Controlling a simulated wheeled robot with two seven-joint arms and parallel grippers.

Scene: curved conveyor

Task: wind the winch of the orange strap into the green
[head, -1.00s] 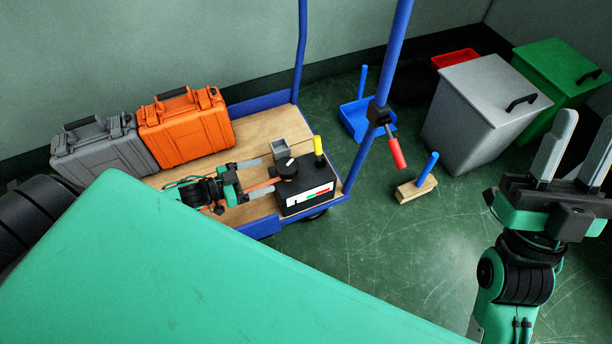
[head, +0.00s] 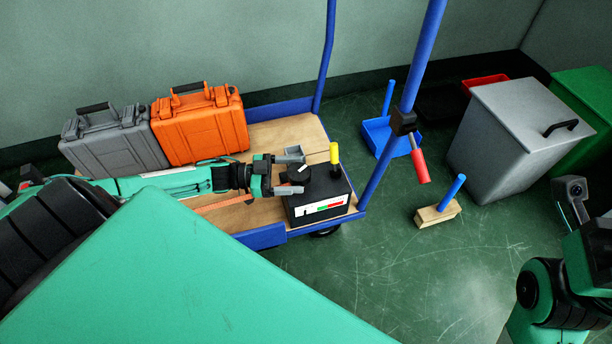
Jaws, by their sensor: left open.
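The winch (head: 318,198) is a black box on the cart's front right corner, with a round black knob with a white mark on top. Its front gauge (head: 322,207) has white, green and red parts; the pointer is too small to read surely. A thin rod leads to an upright yellow handle (head: 334,153). The orange strap (head: 222,203) lies along the deck, partly hidden by my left arm. My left gripper (head: 294,174) is open at the winch's left side, its fingers reaching toward the knob; contact is unclear. My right gripper (head: 597,245) is mostly cut off at the right edge.
An orange case (head: 200,125) and a grey case (head: 113,143) stand on the wooden cart deck (head: 283,131).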

